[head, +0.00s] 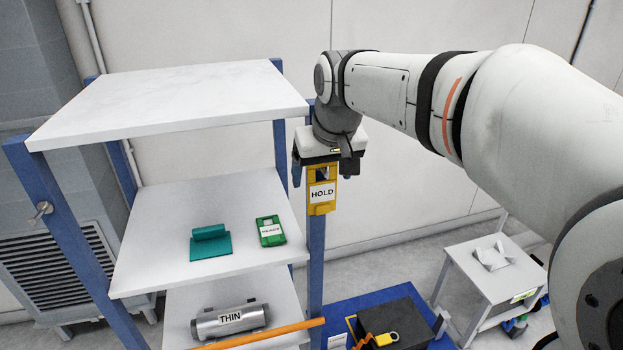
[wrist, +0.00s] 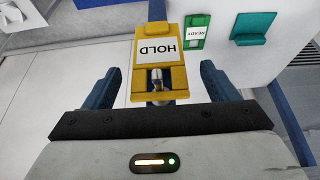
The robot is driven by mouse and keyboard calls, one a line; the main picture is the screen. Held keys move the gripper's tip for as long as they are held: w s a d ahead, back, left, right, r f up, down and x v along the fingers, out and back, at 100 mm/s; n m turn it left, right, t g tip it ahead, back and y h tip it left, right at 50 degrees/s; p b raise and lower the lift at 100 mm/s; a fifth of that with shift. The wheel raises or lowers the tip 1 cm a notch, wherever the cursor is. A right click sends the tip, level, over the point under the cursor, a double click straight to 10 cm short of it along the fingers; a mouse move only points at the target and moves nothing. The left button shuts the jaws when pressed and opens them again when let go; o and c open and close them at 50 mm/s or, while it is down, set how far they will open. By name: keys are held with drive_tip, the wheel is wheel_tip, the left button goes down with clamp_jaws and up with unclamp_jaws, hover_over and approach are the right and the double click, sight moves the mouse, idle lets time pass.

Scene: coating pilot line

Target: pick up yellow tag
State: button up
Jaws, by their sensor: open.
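The yellow tag (head: 322,207), marked HOLD on a white label, hangs at the front right blue post of the shelf rack. In the wrist view the yellow tag (wrist: 157,78) lies between and beyond my two fingers, with a small metal part showing in its lower opening. My gripper (head: 322,170) is above and around the tag's upper end in the head view. In the wrist view my gripper (wrist: 161,70) is open, with a gap on each side of the tag. I cannot tell how the tag is held on the post.
A green READY tag (head: 270,231) and a teal bracket (head: 210,243) lie on the middle shelf (head: 150,275). A grey THIN roll (head: 230,320) is below. A dark bin (head: 410,308) and a small white table (head: 485,262) stand lower right.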

drive_tip(key=shift+x, duration=0.95)
drive_tip(key=c, duration=1.1)
drive_tip(key=shift+o, duration=0.2)
drive_tip(key=shift+r, duration=0.1)
